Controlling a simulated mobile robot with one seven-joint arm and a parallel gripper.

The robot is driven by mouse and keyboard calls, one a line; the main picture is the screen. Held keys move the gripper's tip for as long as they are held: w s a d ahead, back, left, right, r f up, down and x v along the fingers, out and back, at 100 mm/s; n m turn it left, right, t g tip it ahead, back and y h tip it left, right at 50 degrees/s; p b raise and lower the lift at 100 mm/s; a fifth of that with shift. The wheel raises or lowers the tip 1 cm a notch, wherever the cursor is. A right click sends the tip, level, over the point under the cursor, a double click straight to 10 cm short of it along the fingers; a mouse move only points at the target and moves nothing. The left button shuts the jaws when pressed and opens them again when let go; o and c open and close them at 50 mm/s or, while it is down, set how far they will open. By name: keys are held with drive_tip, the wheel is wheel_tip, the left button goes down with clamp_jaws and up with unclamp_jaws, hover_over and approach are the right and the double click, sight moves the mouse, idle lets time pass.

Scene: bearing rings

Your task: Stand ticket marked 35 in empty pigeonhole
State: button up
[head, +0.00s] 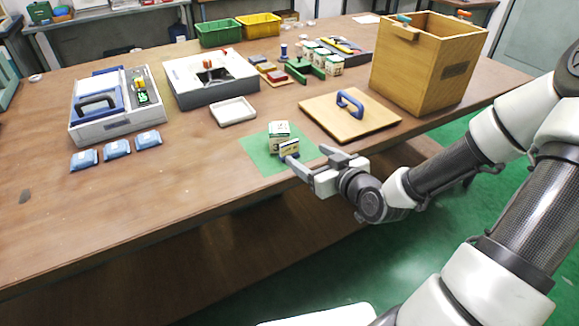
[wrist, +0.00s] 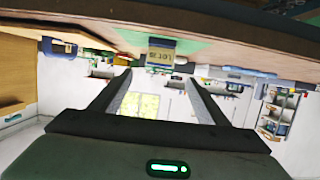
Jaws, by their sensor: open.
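My gripper (head: 306,157) is open at the table's front edge, at the right front of a green mat (head: 254,149). Its two fingers point at a small cream box (head: 279,130) with dark print that stands on the mat. A smaller piece with a yellowish face and dark blue edge (head: 289,148) shows just in front of the box, close to the fingertips. In the wrist view, a yellowish label with dark blue (wrist: 161,52) appears upside down beyond the open fingers (wrist: 152,82). Its number is too small to read surely. I cannot make out which thing is the pigeonhole.
A wooden board with a blue handle (head: 349,105) lies right of the mat, before a tall wooden box (head: 425,62). A white tray (head: 233,111) lies behind the mat. Blue packets (head: 116,149) and a grey-white case (head: 116,126) are at left. The front left table is clear.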

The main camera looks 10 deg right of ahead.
sight(290, 144)
drive_tip(key=b+x, duration=0.1)
drive_tip(key=x, duration=0.5)
drive_tip(key=shift+w+a, duration=0.1)
drive_tip(key=shift+w, duration=0.3)
drive_tip(key=b+x, duration=0.1)
drive_tip(key=x, duration=0.4)
drive_tip(key=shift+w+f+b, duration=0.1)
drive_tip(key=shift+f+b, duration=0.1)
drive_tip(key=shift+b, duration=0.2)
drive_tip(key=c, duration=1.3)
